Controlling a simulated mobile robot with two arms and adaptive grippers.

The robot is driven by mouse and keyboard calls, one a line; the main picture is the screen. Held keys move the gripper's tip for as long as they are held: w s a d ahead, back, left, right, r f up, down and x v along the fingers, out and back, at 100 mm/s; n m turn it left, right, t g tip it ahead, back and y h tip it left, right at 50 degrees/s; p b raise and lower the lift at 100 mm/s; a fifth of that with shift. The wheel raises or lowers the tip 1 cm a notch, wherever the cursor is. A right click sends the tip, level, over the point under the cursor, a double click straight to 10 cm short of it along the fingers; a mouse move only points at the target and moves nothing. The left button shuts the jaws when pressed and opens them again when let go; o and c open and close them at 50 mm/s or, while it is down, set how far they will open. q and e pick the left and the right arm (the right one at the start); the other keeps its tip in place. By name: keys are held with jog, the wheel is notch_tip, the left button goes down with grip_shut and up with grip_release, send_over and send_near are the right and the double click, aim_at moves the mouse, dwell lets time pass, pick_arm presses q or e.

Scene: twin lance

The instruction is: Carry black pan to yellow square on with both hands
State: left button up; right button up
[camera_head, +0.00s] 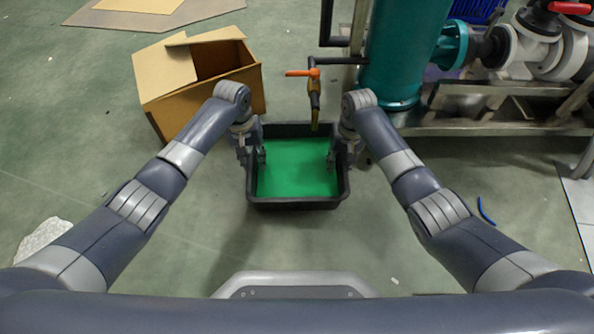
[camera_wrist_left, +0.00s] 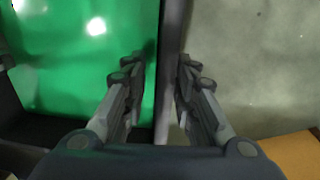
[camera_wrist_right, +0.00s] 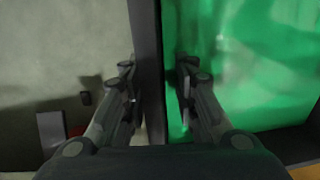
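The black pan (camera_head: 297,203) stands on the green floor in the middle of the head view, filled with a shiny green liquid. My left gripper (camera_head: 255,157) is at the pan's left rim and my right gripper (camera_head: 338,158) at its right rim. In the left wrist view the fingers (camera_wrist_left: 158,88) straddle the black rim (camera_wrist_left: 172,40), with a gap on the green side. In the right wrist view the fingers (camera_wrist_right: 158,85) also straddle the rim (camera_wrist_right: 146,40), with a gap on the green side. Both look open. I cannot make out a yellow square.
An open cardboard box (camera_head: 215,85) stands just behind and left of the pan. A valve with an orange handle (camera_head: 313,75) hangs behind the pan. A teal tank (camera_head: 400,50) and metal frame (camera_head: 480,128) fill the back right. Floor in front is mostly clear.

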pick_arm(q)
grip_shut()
pick_arm(e)
grip_shut()
pick_arm(q)
jog(key=shift+w+r, duration=0.1)
jog(key=shift+r, duration=0.05)
pick_arm(e)
jog(key=shift+w+r, duration=0.1)
jog(key=shift+r, duration=0.05)
pick_arm(q)
jog(key=shift+r, duration=0.2)
pick_arm(e)
jog(key=shift+r, duration=0.15)
